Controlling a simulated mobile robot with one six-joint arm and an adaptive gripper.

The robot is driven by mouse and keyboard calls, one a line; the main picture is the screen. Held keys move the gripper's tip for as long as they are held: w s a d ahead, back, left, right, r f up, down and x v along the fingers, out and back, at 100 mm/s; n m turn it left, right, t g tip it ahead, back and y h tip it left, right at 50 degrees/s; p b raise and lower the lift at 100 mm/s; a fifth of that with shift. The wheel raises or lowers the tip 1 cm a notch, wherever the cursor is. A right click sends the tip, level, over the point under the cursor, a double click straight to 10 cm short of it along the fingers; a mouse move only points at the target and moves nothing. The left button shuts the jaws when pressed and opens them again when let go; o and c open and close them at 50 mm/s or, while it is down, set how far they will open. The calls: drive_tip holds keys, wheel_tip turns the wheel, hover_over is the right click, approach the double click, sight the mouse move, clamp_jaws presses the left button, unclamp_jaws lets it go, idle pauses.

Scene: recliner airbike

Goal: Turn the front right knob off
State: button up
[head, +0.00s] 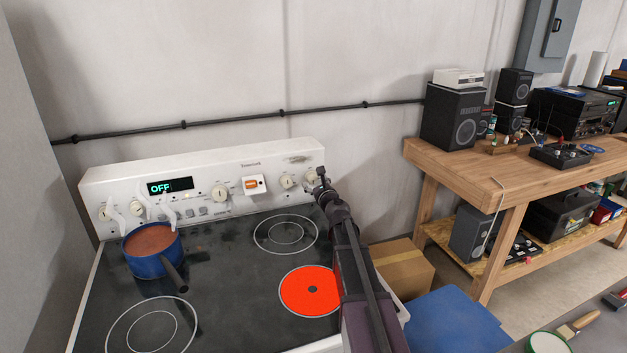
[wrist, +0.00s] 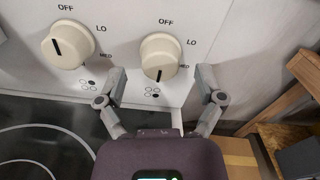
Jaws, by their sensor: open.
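The front right knob (wrist: 161,52) is cream and round, on the white stove panel. OFF is printed above it, LO to its upper right, and a burner diagram with its lower-right dot filled is below. Its dark pointer line is on its lower part, pointing down, away from OFF. My gripper (wrist: 163,77) is open, with one finger on each side of the knob's lower part; I cannot tell whether they touch it. In the head view, my gripper (head: 321,174) is at the panel's right end and partly hides this knob. The front right burner (head: 296,291) glows red.
A second knob (wrist: 69,45) is close on the left. A blue pot (head: 140,262) with a dark handle stands on the back left of the stove. A cardboard box (head: 405,270) and wooden workbench (head: 470,175) are to the right.

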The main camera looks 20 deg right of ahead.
drive_tip(key=shift+w, duration=1.25)
drive_tip(key=c, duration=1.1)
